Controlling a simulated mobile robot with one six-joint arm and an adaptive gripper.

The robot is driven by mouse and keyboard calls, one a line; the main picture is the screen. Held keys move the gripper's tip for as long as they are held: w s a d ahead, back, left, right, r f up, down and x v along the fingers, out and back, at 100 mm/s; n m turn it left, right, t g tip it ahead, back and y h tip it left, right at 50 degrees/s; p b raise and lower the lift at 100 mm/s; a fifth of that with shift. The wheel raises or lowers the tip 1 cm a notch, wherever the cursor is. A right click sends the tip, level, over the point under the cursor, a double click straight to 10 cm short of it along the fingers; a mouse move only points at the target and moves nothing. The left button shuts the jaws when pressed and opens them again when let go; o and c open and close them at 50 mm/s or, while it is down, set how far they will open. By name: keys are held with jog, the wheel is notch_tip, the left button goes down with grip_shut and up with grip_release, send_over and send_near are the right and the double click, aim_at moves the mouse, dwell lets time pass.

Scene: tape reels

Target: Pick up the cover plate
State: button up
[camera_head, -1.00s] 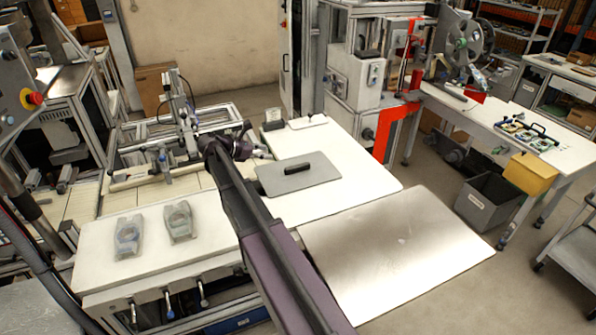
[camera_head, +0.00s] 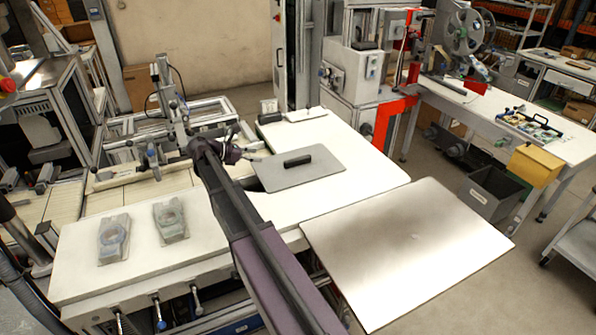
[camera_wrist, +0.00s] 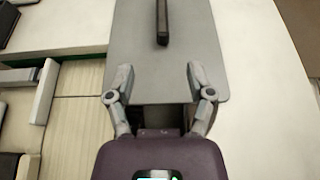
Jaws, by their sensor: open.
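The cover plate (camera_head: 318,173) is a flat grey sheet with rounded corners and a black bar handle (camera_head: 297,161). It lies on the white table, with a dark area showing at its near left edge. In the wrist view the plate (camera_wrist: 205,45) fills the upper middle, and its handle (camera_wrist: 162,22) stands beyond my fingertips. My gripper (camera_wrist: 160,75) is open and empty, its two fingers spread over the near end of the plate. In the head view my gripper (camera_head: 248,146) is just left of the plate, apart from the handle.
A bare metal sheet (camera_head: 405,250) adjoins the white table (camera_head: 375,170) at the right. Two greyish fixtures (camera_head: 114,240) (camera_head: 170,220) sit on the front left table. A machine frame (camera_head: 165,110) stands behind my gripper. The table right of the plate is clear.

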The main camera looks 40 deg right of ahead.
jog(key=shift+d+f, duration=0.1)
dwell(0.3)
jog(key=b, duration=0.3)
send_near(291, 160)
jog(key=x, duration=0.3)
jog(key=shift+w+d, duration=0.1)
jog(key=shift+w, duration=0.1)
jog(key=shift+s+d+f, duration=0.1)
jog(key=shift+d+f, duration=0.05)
jog(key=shift+d, duration=0.55)
jog(key=shift+f+b+x, duration=0.25)
jog(key=shift+b+x, duration=0.85)
jog(key=shift+x, duration=0.85)
jog(key=shift+s+d+f, duration=0.15)
jog(key=shift+s+d, duration=0.05)
jog(key=shift+d, duration=0.3)
